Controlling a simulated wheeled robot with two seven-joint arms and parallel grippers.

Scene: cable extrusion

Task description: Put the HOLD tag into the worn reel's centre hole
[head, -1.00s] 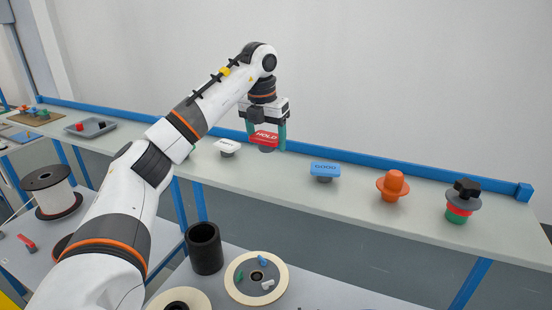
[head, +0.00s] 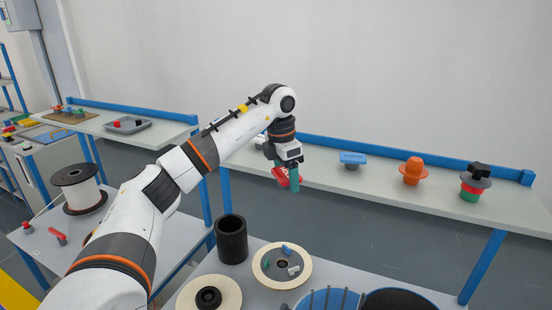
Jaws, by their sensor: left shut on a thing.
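My left gripper (head: 288,178) is shut on the red HOLD tag (head: 281,177), which is tilted and partly hidden by the fingers. It hangs in the air by the front edge of the rear shelf, above and apart from the reels. Below it lies a cream-rimmed reel (head: 263,278) with a grey middle, a dark centre hole (head: 282,264) and small blue, green and white pieces around the hole. Another cream reel (head: 229,297) with a black hub lies to its left. I cannot tell which reel is the worn one. My right gripper is not in view.
A black cylinder (head: 231,240) stands beside the reels. A blue reel (head: 318,299) and a black disc (head: 398,299) are at the bottom edge.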

